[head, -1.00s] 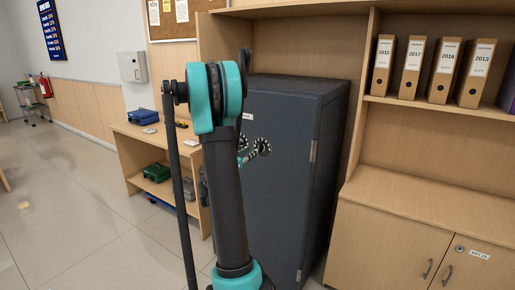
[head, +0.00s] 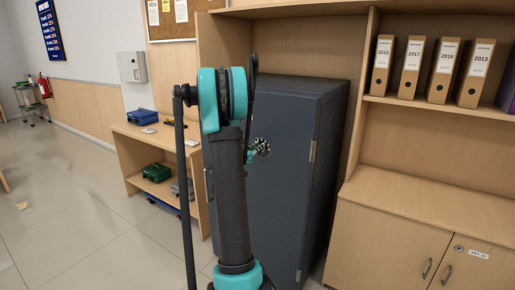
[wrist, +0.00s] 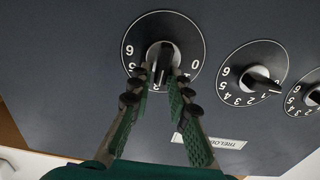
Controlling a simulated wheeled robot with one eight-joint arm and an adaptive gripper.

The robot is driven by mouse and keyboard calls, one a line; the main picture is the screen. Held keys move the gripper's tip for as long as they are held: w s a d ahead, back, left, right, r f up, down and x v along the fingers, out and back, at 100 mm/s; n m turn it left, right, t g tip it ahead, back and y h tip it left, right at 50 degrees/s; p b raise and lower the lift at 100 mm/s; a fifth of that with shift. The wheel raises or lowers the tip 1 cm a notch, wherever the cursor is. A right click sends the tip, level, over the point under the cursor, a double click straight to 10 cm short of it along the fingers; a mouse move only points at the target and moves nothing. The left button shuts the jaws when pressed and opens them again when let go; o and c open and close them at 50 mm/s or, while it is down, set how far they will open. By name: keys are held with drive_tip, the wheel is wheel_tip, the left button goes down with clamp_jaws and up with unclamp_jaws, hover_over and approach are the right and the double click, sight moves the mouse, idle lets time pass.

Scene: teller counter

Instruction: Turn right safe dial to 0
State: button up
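In the wrist view three round black dials with white numbers sit on the dark safe face. The right safe dial (wrist: 163,26) is taken to be the leftmost here, as the picture looks turned over. Its black knob (wrist: 161,52) points toward the picture bottom, with 0 at its right. My gripper (wrist: 165,80) is open, one finger on each side of this knob's lower part. I cannot tell whether they touch it. The fingers hide the dial's lower numbers. In the head view my gripper (head: 252,157) is small beside a dial (head: 262,147) on the safe door.
Two more dials, a middle one (wrist: 254,83) and one cut by the right edge (wrist: 311,97), lie close by. A label (wrist: 207,139) is partly behind a finger. In the head view the safe (head: 285,200) stands between a wooden desk (head: 150,132) and shelves with binders (head: 443,72).

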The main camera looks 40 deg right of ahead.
clamp_jaws()
drive_tip(key=shift+n, duration=0.3)
drive_tip(key=shift+w+a+f+n, duration=0.15)
drive_tip(key=shift+w+f+n, duration=0.15)
drive_tip(key=shift+n, duration=2.55)
drive_tip(key=shift+w+a+f+n, duration=0.1)
drive_tip(key=shift+w+f+n, duration=0.2)
drive_tip(key=shift+n, duration=2.6)
drive_tip(key=shift+w+a+f+n, duration=0.15)
drive_tip(key=shift+w+f+n, duration=0.15)
drive_tip(key=shift+n, duration=2.55)
drive_tip(key=shift+o, duration=2.4)
unclamp_jaws()
